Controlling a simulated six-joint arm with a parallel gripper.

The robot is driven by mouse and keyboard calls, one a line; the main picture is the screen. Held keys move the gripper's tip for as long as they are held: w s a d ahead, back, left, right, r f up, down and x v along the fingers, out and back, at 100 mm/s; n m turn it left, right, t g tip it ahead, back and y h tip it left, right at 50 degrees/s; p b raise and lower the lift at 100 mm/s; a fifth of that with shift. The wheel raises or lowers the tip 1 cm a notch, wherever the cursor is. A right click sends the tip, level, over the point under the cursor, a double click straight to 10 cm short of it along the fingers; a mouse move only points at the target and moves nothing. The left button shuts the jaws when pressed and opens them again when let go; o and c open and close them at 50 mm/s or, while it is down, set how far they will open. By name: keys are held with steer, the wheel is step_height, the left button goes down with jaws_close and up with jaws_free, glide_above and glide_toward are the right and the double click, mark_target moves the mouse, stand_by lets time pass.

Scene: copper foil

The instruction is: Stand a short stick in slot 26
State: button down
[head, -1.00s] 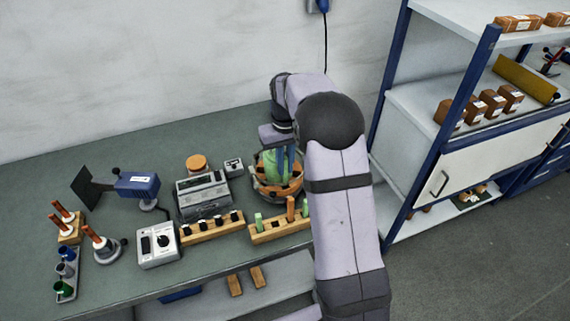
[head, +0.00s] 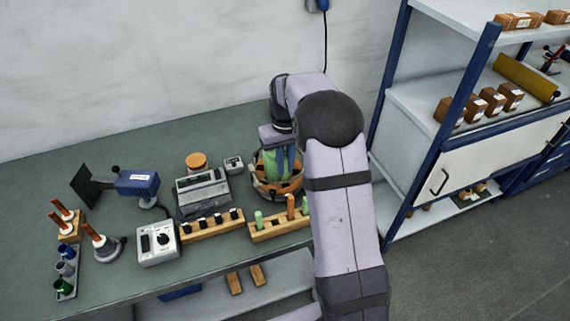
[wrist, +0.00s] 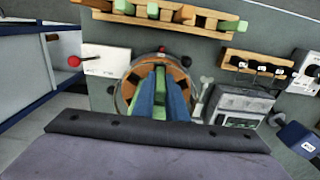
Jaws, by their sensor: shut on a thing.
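My gripper (wrist: 160,78), with blue fingers, is shut on a green short stick (wrist: 160,84), seen between the fingers in the wrist view. It is over the round holder (wrist: 127,92), which has an orange ring with dark patches. In the head view the round holder (head: 258,187) is partly hidden by my gripper (head: 283,165) and arm. I cannot read slot numbers or tell whether the stick's lower end is inside a slot. A wooden rack (head: 265,236) in front holds green and orange sticks; it also shows in the wrist view (wrist: 205,22).
A second wooden rack (head: 197,232) with dark-topped pieces, a grey instrument (head: 202,193) and a white box (head: 157,243) stand to the left. Shelving (head: 440,95) stands right.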

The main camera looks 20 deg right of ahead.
steer(key=shift+f, duration=0.55)
stand_by(0.6)
steer(key=shift+f+b, duration=0.3)
steer(key=shift+f, duration=0.05)
steer(key=shift+f, duration=0.35)
steer(key=c, duration=1.7)
jaws_free()
steer(key=shift+r+p, duration=0.75)
steer(key=shift+r, duration=0.35)
steer(key=shift+r+p, duration=3)
steer(key=shift+r, duration=0.45)
